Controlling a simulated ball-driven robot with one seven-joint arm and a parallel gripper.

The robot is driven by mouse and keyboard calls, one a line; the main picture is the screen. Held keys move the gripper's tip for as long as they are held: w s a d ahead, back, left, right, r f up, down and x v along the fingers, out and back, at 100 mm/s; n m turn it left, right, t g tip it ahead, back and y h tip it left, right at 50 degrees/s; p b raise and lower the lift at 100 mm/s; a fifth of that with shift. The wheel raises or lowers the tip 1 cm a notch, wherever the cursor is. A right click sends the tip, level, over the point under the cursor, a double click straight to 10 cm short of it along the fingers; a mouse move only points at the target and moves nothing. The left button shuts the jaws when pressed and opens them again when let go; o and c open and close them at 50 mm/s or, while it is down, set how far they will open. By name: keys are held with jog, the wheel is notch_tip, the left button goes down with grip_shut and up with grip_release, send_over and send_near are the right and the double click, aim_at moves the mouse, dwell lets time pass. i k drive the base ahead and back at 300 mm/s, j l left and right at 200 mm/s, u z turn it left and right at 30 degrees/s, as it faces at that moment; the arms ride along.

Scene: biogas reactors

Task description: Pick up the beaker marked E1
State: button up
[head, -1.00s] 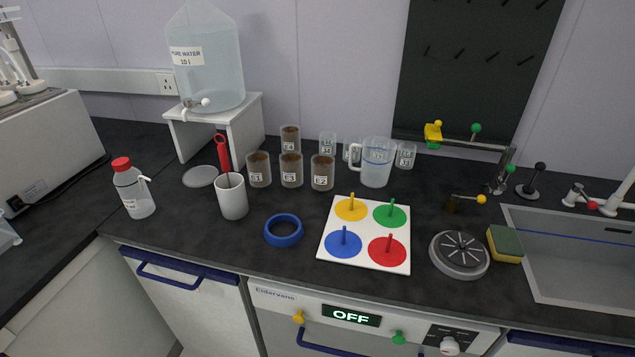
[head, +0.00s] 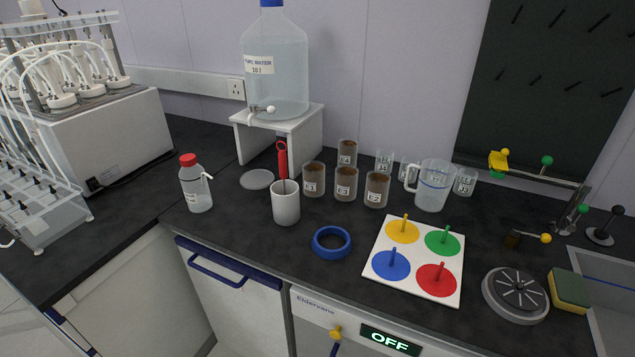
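Several small labelled beakers stand in a cluster on the dark worktop below the grey wall. A front row of brown-filled beakers holds a left one (head: 313,180), a middle one (head: 346,184) and a right one (head: 376,189), with another brown-filled beaker (head: 347,153) behind. Clear beakers stand farther right: one (head: 384,160) at the back and one (head: 465,182) right of the measuring jug (head: 432,187); another is partly hidden by the jug. The labels are too small to read surely, so I cannot tell which is E1. My gripper is not in view.
A white mug (head: 286,204) with a red-handled tool, a blue ring (head: 331,242) and a pegged white board (head: 375,275) stand before the beakers. A red-capped bottle (head: 196,185) is left. A water tank (head: 276,70) sits on a white stand (head: 311,145).

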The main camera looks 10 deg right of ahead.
aim_at(314, 180)
jog(key=i+j, duration=0.3)
jog(key=i+j+u, duration=0.1)
jog(key=i+j, duration=0.2)
jog(key=i, duration=0.2)
